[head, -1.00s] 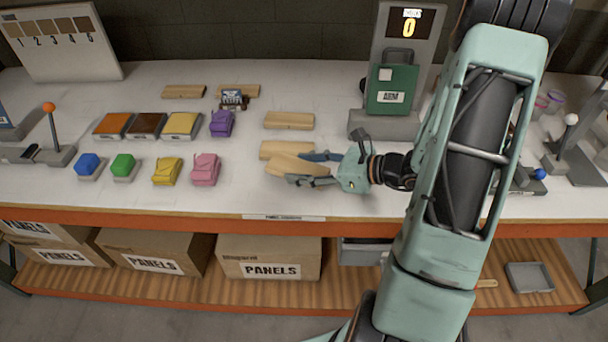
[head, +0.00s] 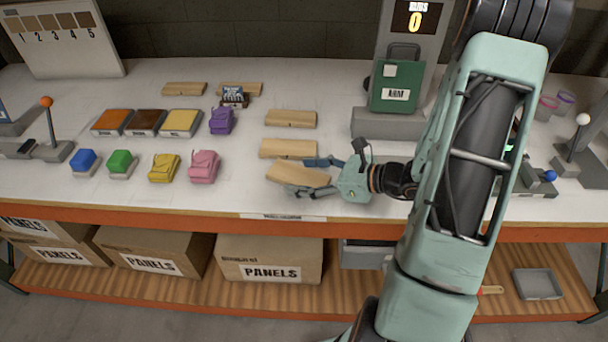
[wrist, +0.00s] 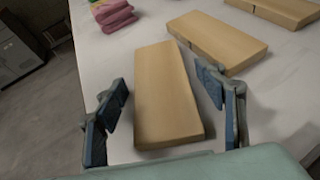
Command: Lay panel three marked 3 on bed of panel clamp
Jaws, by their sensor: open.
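A light wooden panel (head: 292,173) lies near the front of the bench, its number not readable. My gripper (head: 308,176) is open around it, one finger along each side. In the wrist view the panel (wrist: 168,100) lies between the spread fingers (wrist: 163,85), with a gap at both sides. Two more panels lie behind it, a middle one (head: 288,149) and a farther one (head: 290,119). I cannot tell which panel is marked 3. A lever fixture with a white knob (head: 583,120) stands at the right; I cannot tell if it is the panel clamp.
Coloured blocks and pouches, such as the pink one (head: 204,167), stand left of the panels. Another lever with an orange knob (head: 46,102) is at the far left. My arm covers part of the right bench.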

